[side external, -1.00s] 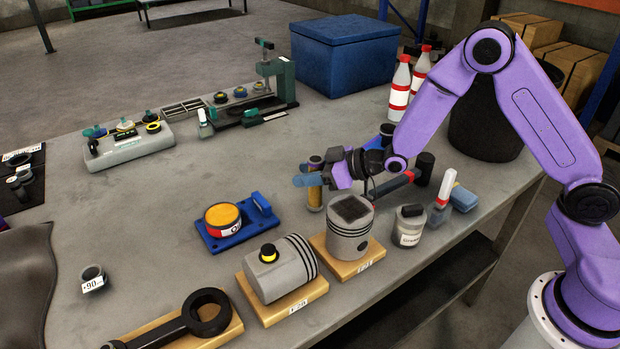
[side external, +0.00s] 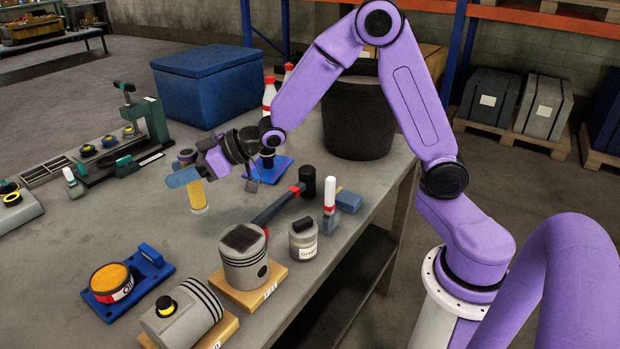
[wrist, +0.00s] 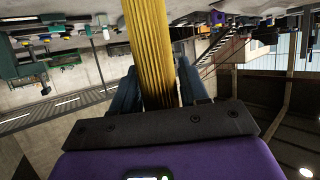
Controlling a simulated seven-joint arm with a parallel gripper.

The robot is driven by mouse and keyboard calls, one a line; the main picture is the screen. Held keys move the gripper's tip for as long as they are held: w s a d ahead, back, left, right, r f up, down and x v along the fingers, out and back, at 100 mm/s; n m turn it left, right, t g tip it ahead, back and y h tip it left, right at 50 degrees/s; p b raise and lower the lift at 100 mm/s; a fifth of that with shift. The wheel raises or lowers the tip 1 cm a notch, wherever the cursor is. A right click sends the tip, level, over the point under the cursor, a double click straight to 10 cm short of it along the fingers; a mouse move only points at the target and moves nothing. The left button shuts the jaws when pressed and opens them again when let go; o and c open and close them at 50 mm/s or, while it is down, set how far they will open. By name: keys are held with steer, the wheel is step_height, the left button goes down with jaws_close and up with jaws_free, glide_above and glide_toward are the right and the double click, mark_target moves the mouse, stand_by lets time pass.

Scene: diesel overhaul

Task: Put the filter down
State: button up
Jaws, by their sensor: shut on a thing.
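The filter (side external: 197,194) is a yellow pleated cylinder with a dark purple top cap and a pale lower end. It stands upright in the side view, behind the grey pistons. My gripper (side external: 184,177), with blue fingers, is shut around its upper part from the side. The filter's lower end is at or just above the grey table (side external: 120,222); I cannot tell whether it touches. In the wrist view the yellow pleats (wrist: 152,45) run up between the two blue fingers (wrist: 160,90).
A piston on a wooden block (side external: 245,262), a grey jar (side external: 303,240) and a dark long-handled tool (side external: 275,208) stand in front and to the right. A blue stand (side external: 272,170) is close behind my wrist.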

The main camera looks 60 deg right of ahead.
mark_target(185, 151)
steer(key=r, duration=0.3)
steer(key=shift+w+d+r, duration=0.1)
steer(key=shift+d+r, duration=0.15)
steer(key=shift+r, duration=0.15)
steer(key=w+d+m+t+h, duration=0.1)
steer(key=d+m+t+h, duration=0.15)
steer(key=d, duration=2.05)
steer(key=s+d+m+h, duration=0.2)
steer(key=s+d, duration=0.2)
steer(key=d, duration=0.5)
steer(key=s+d+m+h, duration=0.1)
steer(key=s+d+h, duration=0.1)
steer(key=s+d, duration=0.45)
step_height(185, 151, down, 15)
steer(key=w+d, duration=0.1)
steer(key=shift+w+d+t, duration=0.35)
steer(key=shift+f+y, duration=0.1)
steer(key=shift+y, duration=0.15)
steer(key=o, duration=1.1)
